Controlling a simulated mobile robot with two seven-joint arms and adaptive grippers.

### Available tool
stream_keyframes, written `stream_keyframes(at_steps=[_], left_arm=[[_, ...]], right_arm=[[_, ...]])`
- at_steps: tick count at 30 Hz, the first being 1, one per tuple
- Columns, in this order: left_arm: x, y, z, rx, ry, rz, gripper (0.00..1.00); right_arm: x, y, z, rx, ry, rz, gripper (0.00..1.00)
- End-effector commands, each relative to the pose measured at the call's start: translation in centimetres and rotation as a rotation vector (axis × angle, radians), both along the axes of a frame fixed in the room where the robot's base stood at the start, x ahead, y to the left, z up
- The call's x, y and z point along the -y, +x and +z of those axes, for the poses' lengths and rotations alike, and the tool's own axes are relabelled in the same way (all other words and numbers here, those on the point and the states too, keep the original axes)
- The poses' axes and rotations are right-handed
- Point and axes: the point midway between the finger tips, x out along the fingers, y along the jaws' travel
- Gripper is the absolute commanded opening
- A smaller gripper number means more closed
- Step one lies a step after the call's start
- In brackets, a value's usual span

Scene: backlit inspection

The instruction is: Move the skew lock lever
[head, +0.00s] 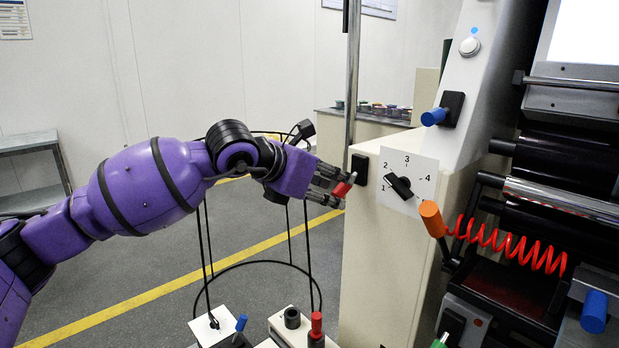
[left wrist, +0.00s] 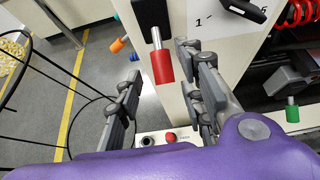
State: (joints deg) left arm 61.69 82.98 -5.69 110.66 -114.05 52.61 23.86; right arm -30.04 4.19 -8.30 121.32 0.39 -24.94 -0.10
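A red-handled lever (head: 344,185) sticks out from a black block (head: 359,169) on the left edge of the beige cabinet. In the left wrist view its red grip (left wrist: 162,66) hangs from a short metal stem. My left gripper (head: 328,187) is at this red lever. In the left wrist view my left gripper (left wrist: 165,90) has its fingers spread wide, one on each side of the red grip, with visible gaps. I cannot tell how far the grip reaches between the fingertips. No readable label says which lever is the skew lock. My right gripper is out of view.
A numbered dial with a black pointer knob (head: 398,186) is right of the red lever. A blue lever (head: 434,117), an orange handle (head: 430,218) and a red coiled hose (head: 510,246) are further right. A round black wire stand (head: 262,264) is below my arm.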

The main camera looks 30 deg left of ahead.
Motion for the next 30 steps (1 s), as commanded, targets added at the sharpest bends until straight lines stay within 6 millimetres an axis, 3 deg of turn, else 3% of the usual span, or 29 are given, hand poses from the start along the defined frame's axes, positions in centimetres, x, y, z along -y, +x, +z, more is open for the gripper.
stream_keyframes(at_steps=[6, 15, 30], left_arm=[[-1.3, -3.2, 1.7, -0.003, 0.005, 0.002, 0.36], [-2.2, -6.1, 3.6, -0.001, 0.0, 0.002, 0.36], [-2.7, -7.4, 4.6, 0.001, 0.001, 0.003, 0.36]], right_arm=[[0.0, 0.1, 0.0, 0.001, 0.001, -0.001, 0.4], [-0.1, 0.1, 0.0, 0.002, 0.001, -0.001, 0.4], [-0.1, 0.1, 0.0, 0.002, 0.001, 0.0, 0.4]])
